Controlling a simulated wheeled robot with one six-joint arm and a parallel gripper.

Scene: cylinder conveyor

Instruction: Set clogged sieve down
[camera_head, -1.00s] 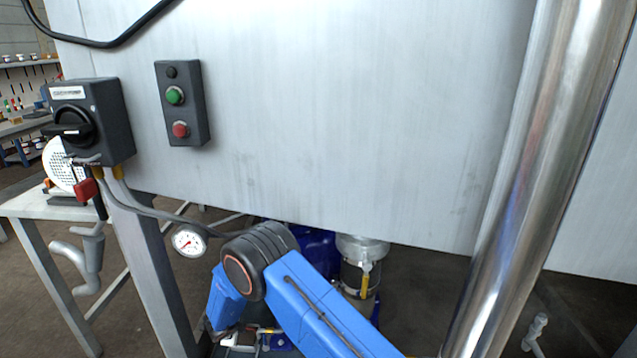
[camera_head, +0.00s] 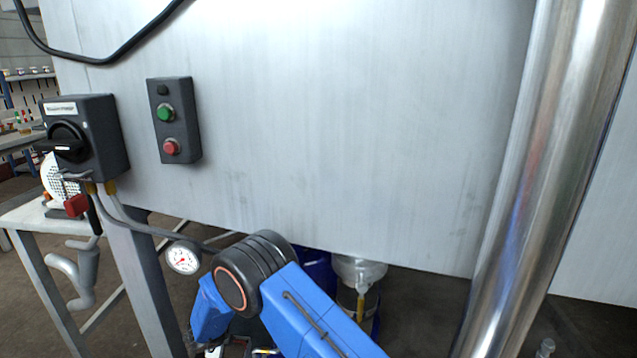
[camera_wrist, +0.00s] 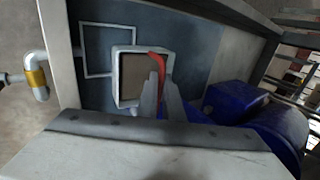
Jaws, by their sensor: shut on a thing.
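The sieve (camera_wrist: 133,80) shows in the wrist view as a pale square frame around a brown, filled-looking face. A curved red strip (camera_wrist: 155,62) stands at its right side, between my fingers. My gripper (camera_wrist: 163,88) is shut at this strip, at the sieve's right edge. The sieve is over a blue-grey surface (camera_wrist: 195,60) with a white square outline (camera_wrist: 108,38) on it. The sieve overlaps the lower right of the outline, and I cannot tell whether it touches the surface. In the head view the sieve cannot be made out; my blue arm hides much of that area.
A pale beam or ledge (camera_wrist: 150,150) crosses the front of the wrist view. Blue drums (camera_wrist: 265,120) stand at right, a pipe with a yellow band (camera_wrist: 37,78) at left. In the head view a large metal panel (camera_head: 330,120), switch box (camera_head: 85,140) and gauge (camera_head: 183,258) are close.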

